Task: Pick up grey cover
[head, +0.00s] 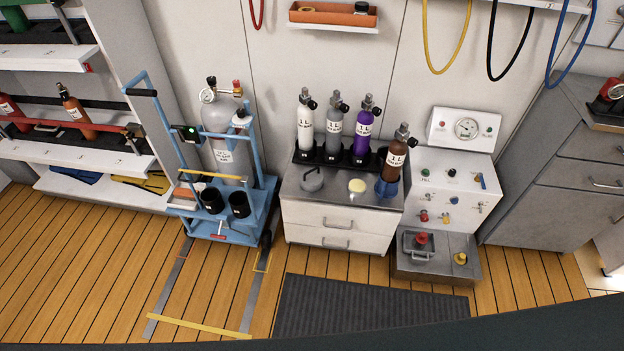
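A round grey piece that looks like a cover (312,181) lies on the left of the low cabinet's top (338,195), in front of the bottle rack. A pale yellow round piece (357,186) lies to its right on the same top. A white bottle (305,124), a grey bottle (334,128) and a purple bottle (363,130) stand upright in the black rack (317,158). A brown bottle (395,160) stands in a blue holder (386,188) at the cabinet's right end. Neither of my grippers shows.
The fill panel (452,187) stands right of the cabinet, with a grey handled piece and red and yellow knobs on its low base (437,270). A blue cylinder trolley (222,222) stands left. A dark mat (370,307) lies on clear floor in front.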

